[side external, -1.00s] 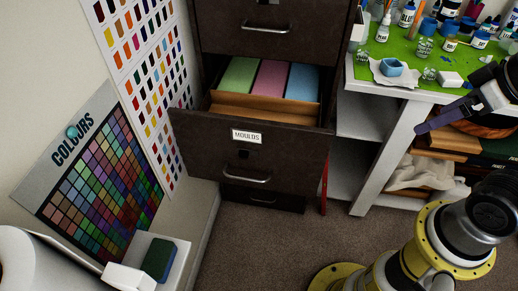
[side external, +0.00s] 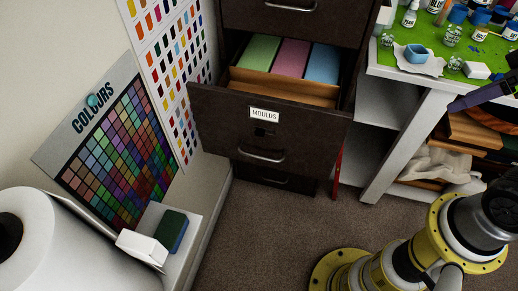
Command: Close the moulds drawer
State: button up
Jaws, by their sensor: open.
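The moulds drawer (side external: 225,108) is a dark brown cabinet drawer with a white MOULDS label (side external: 264,114) and a metal bar handle (side external: 261,156). It stands pulled out, with green, pink and blue blocks or folders and a tan divider showing inside. My gripper (side external: 485,97) is only partly in view at the right edge, where a purple finger shows. The rest of it is cut off by the frame. It is well to the right of the drawer, apart from it, in front of the white workbench.
The dark cabinet (side external: 300,25) has a shut drawer above. A white bench (side external: 395,75) with a green mat, bottles and a blue mould stands to the right. A colour chart (side external: 120,155) leans at left. Carpet (side external: 270,235) in front of the drawer is clear.

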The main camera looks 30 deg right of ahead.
aim_at(266, 160)
notch_tip(266, 160, up, 4)
jog(key=shift+f, duration=0.25)
jog(key=shift+c, duration=0.5)
jog(key=w+a+m+t+y, duration=0.75)
jog(key=w+a+m, duration=0.75)
jog(key=a+m, duration=0.35)
notch_tip(266, 160, down, 36)
jog(key=shift+m+t+h, duration=0.35)
jog(key=shift+t, duration=0.1)
jog(key=x, duration=1.4)
jog(key=shift+r, duration=0.25)
grip_shut()
